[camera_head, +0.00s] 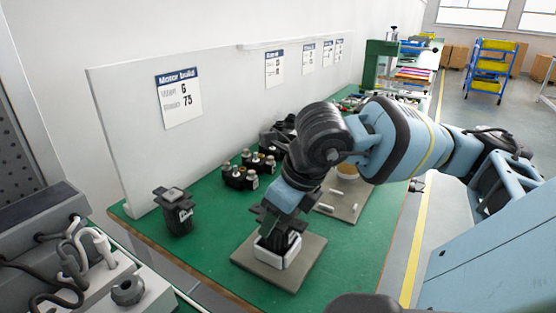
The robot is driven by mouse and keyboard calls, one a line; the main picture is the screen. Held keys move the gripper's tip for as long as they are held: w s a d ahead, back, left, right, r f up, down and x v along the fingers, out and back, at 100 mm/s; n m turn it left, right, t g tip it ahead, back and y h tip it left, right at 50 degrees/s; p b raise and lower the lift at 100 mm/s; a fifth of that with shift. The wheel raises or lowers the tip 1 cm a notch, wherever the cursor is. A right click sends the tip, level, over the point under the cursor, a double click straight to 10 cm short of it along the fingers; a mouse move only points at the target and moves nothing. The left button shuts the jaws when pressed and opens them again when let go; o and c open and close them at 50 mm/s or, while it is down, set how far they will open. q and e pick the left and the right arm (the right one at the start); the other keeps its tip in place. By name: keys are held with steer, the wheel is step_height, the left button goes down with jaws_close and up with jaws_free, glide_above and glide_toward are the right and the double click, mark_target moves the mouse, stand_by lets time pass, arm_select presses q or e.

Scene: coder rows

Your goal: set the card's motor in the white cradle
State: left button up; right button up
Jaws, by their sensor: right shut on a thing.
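The white cradle (268,255) stands on a grey-brown plate (305,268) near the front edge of the green bench. My right gripper (280,222) is directly above it, pointing down, shut on a black motor (291,241). The motor's lower part is within the cradle's walls; whether it rests on the bottom is hidden. Another black motor (177,216) with a pale label stands upright at the left. My left gripper is not in view.
Several dark parts with brass-coloured tops (244,176) stand behind the cradle. A second plate (344,205) with white pieces lies under my right arm. A grey unit with cables (80,262) is at the lower left. Green bench is clear between the left motor and the cradle plate.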

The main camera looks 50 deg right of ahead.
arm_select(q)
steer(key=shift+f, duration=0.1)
arm_select(e)
steer(key=o, duration=1.1)
steer(key=shift+f, duration=0.1)
steer(key=v, duration=0.3)
steer(key=shift+r, duration=0.25)
steer(key=v, duration=0.3)
steer(key=shift+s+r+p, duration=0.15)
steer(key=shift+r+p, duration=0.15)
steer(key=shift+s+r, duration=0.2)
steer(key=shift+r, duration=0.2)
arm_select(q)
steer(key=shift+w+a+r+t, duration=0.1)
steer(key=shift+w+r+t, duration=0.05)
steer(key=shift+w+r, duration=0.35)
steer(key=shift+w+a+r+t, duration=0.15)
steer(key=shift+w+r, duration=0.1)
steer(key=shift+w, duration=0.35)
